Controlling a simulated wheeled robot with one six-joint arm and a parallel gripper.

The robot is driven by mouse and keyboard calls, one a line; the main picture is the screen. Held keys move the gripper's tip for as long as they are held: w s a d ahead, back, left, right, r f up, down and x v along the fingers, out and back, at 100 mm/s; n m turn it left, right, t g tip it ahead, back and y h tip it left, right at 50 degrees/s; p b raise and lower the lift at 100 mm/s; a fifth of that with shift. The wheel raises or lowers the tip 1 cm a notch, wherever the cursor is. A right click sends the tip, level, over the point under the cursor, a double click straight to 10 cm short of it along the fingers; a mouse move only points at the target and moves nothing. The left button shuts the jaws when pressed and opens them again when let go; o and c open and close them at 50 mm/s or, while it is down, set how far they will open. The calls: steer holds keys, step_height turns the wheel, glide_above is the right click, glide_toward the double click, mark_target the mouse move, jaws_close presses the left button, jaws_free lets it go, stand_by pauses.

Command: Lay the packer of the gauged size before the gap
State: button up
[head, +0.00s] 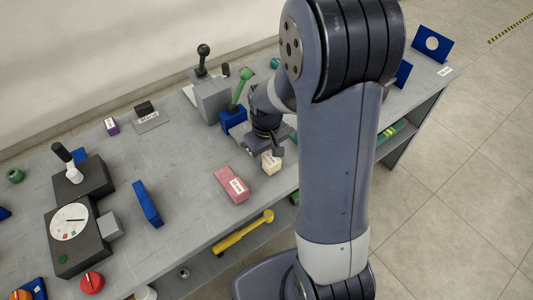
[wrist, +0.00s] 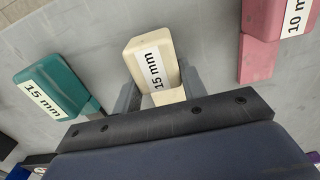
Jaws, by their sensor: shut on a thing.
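In the head view the cream packer (head: 271,165) is under my gripper (head: 266,152), near the table's front edge. I cannot tell whether it touches the table. A pink packer (head: 232,184) lies to its left; the wrist view shows it labelled 10 mm (wrist: 262,38). A green packer (wrist: 48,85), also labelled 15 mm, lies on the other side. A dial device (head: 72,232) with a grey block (head: 110,226) stands at the left.
A blue plate (head: 148,204) stands on the table (head: 185,170) between the dial device and the pink packer. A grey lever box (head: 211,100) and a green-handled lever (head: 238,90) stand behind my gripper. A yellow tool (head: 243,232) is below the front edge. My arm hides part of the table.

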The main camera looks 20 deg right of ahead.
steer(key=shift+f, duration=0.25)
steer(key=o, duration=1.1)
steer(key=shift+r, duration=0.15)
step_height(320, 180, up, 11)
steer(key=shift+f, duration=0.2)
